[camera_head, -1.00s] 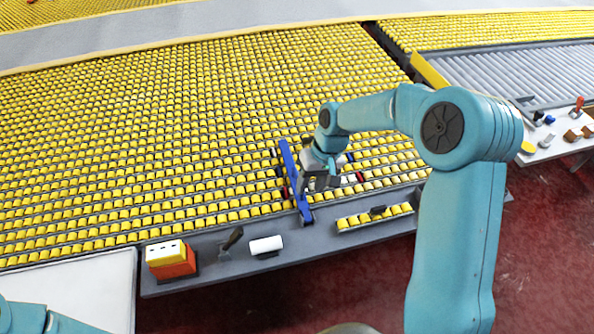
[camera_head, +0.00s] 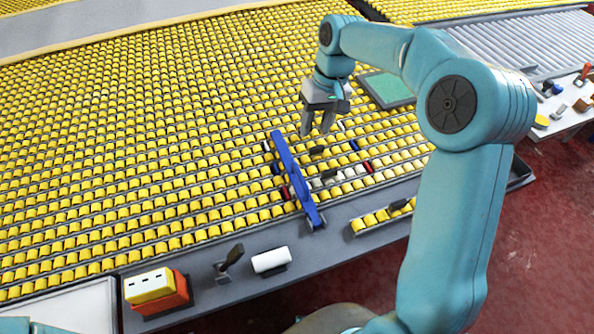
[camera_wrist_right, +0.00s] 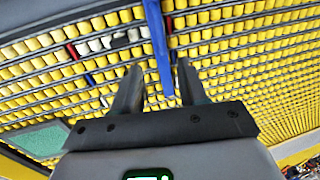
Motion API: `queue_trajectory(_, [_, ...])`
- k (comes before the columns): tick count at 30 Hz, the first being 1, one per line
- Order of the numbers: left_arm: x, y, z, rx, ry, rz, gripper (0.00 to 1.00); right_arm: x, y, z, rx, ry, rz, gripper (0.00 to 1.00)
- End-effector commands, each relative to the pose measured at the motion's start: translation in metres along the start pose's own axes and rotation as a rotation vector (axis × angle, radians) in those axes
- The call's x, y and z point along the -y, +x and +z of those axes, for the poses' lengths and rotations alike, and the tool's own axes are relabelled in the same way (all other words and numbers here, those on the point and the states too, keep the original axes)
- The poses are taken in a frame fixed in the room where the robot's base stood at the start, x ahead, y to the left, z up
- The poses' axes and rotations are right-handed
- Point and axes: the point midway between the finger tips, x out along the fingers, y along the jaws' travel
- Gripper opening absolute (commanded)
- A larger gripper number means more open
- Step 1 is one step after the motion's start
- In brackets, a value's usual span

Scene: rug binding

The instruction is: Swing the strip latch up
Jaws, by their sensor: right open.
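My right gripper (camera_head: 317,130) is open and empty above the yellow roller bed, just beyond and right of a blue bar (camera_head: 292,178). Its two fingers (camera_wrist_right: 160,86) point towards the rollers in the wrist view, with the blue bar (camera_wrist_right: 157,45) beyond them. A small dark lever-like piece (camera_head: 317,150) shows just below the fingertips; I cannot tell if it is the strip latch. Another dark piece (camera_head: 398,204) lies on a short yellow roller strip (camera_head: 372,219). My left gripper is out of view.
White, red and blue rollers (camera_head: 345,175) sit among the yellow ones. A green panel (camera_head: 388,89) lies behind the gripper. On the front ledge stand an orange-yellow box (camera_head: 158,291), a dark lever (camera_head: 229,262) and a white cylinder (camera_head: 271,261).

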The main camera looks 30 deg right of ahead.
Motion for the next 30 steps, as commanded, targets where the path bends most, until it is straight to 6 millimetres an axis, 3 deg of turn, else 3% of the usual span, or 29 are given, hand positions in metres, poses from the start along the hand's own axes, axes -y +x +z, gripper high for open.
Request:
queue_trajectory(5, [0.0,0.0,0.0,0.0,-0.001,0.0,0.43,-0.001,0.015,0.005,0.003,0.0,0.0,0.42])
queue_trajectory(21, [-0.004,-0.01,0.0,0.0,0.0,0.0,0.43,0.0,0.134,0.008,0.004,-0.001,0.0,0.42])
queue_trajectory(30, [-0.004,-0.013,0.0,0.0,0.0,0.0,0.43,0.001,0.162,0.004,-0.001,0.0,0.0,0.42])
